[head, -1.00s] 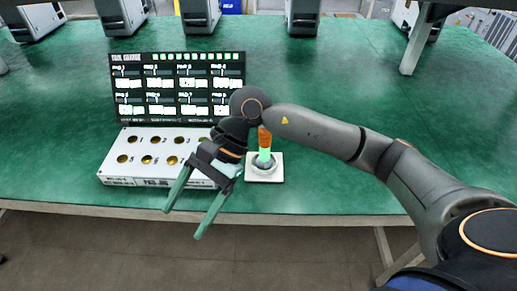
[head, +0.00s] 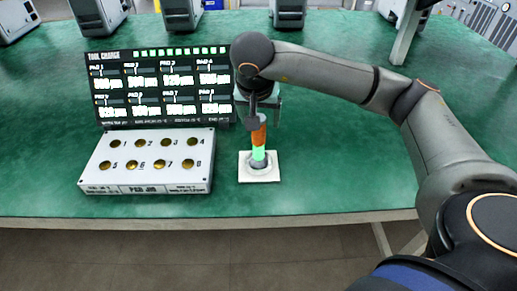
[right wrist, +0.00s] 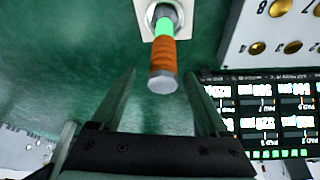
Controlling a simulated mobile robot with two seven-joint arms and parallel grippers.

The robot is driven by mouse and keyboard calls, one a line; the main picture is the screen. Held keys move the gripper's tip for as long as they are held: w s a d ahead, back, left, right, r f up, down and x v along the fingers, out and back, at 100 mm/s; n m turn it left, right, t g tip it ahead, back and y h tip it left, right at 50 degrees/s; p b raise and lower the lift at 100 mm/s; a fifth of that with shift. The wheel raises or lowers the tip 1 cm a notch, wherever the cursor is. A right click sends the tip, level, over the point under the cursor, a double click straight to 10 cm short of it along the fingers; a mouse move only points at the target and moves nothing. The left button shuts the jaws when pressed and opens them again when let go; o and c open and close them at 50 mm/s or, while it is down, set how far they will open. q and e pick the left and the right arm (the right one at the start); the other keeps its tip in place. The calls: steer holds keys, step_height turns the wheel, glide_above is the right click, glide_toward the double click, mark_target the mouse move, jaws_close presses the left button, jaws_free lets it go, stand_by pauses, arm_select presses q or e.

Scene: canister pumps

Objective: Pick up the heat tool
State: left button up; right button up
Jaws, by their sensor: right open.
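The heat tool (head: 258,138) stands upright in a white square holder (head: 272,174) on the green table. It has an orange grip and a glowing green band. In the right wrist view, the heat tool (right wrist: 164,58) shows its grey end cap towards the camera. My right gripper (head: 258,106) is open just behind and above the tool's top in the head view. In the right wrist view, the orange grip lies ahead, in line with the gap between the right gripper's fingertips (right wrist: 160,78). I cannot tell how deep it is in the gap. My left gripper is out of view.
A white box (head: 148,165) with numbered gold pads stands left of the holder. A lit display panel (head: 160,88) stands behind it, close to my right gripper. Grey machines (head: 180,12) line the table's far side. The table right of the holder is clear.

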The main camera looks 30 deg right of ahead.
mark_target(259, 143)
steer(key=x, duration=0.5)
steer(key=shift+a+f, duration=0.25)
steer(key=shift+f, duration=0.15)
steer(key=shift+c, duration=0.2)
jaws_close()
steer(key=shift+r, duration=0.1)
stand_by(0.7)
